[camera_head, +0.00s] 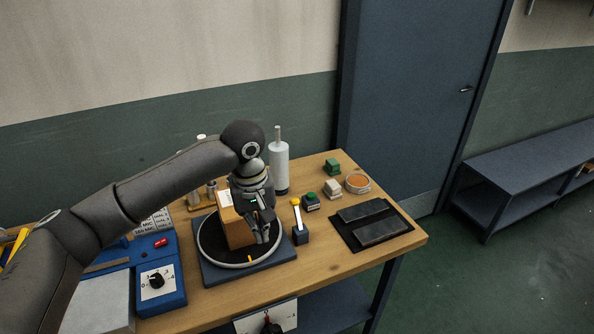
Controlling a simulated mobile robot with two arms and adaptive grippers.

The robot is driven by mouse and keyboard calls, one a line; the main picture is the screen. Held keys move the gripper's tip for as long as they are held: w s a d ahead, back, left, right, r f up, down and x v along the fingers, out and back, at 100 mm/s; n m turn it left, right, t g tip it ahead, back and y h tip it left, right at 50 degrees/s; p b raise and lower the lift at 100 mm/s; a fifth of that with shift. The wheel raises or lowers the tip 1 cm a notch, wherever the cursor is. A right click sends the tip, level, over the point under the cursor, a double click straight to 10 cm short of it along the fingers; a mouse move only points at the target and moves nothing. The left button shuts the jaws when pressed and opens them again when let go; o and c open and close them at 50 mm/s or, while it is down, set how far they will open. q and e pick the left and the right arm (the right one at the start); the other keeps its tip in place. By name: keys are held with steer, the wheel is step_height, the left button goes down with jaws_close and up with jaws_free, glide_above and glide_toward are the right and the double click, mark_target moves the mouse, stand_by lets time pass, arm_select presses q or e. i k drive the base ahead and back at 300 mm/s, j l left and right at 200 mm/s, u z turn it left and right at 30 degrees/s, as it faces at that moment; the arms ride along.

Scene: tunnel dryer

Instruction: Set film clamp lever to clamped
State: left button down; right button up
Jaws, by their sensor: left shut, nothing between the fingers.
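A small lever with a yellow tip and white shaft (297,216) stands on a dark block (300,237) just right of the turntable. It looks like the film clamp lever; no label on it is readable. It is nearly upright, its tip leaning slightly left. My left gripper (264,236) points down over the right part of the round turntable (206,252), beside an orange-brown box (233,232). It is shut and empty, left of the lever and apart from it in the picture. The gripper hides part of the box and turntable. My right gripper is not in view.
A white film roll (279,168) stands behind. A green button (310,198), small blocks (333,188), an orange-filled dish (357,183) and a black mat (351,242) with dark slabs lie right. A blue control box (171,295) with a knob stands left. The wooden table's (412,241) right front corner is clear.

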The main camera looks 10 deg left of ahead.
mark_target(295, 202)
steer(key=i, duration=0.9)
